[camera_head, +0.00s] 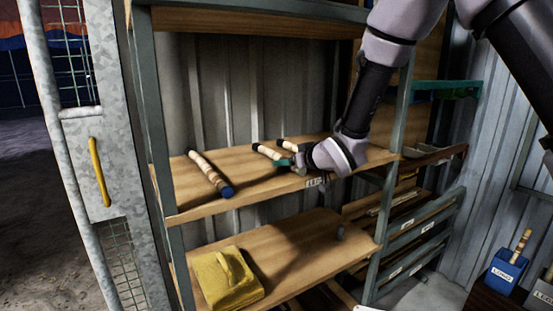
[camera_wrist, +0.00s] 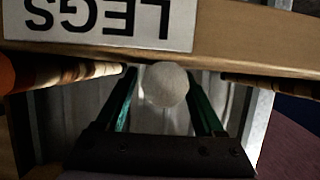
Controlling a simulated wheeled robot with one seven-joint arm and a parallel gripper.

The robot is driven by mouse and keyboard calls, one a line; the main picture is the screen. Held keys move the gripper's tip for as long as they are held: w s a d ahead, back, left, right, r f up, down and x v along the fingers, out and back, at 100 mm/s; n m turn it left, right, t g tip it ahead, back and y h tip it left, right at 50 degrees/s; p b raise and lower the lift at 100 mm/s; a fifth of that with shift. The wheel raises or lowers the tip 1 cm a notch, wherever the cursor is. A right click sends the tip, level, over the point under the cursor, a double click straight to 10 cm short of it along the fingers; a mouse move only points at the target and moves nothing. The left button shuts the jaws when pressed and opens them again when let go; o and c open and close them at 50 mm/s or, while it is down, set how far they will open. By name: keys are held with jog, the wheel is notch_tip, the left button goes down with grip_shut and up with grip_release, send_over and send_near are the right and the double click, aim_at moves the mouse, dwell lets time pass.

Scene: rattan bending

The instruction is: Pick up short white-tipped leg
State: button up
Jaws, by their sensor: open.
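In the wrist view a round whitish leg end (camera_wrist: 166,85) lies between the green fingers of my open gripper (camera_wrist: 162,100); I cannot tell whether they touch it. The leg's body is hidden behind its end. In the head view my gripper (camera_head: 288,164) is at the front part of the middle shelf. A short pale leg (camera_head: 267,152) with a dark far end lies just left of and behind the fingers. Another pale leg (camera_head: 289,145) lies behind it, partly covered by my wrist.
A longer blue-tipped leg (camera_head: 208,174) lies at the left on the middle shelf (camera_head: 190,207). The wrist view shows rods on both sides, left (camera_wrist: 75,73) and right (camera_wrist: 270,84). A LEGS label (camera_wrist: 110,22) is on the shelf's front edge. A yellow object (camera_head: 230,280) sits below.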

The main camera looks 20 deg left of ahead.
grip_shut()
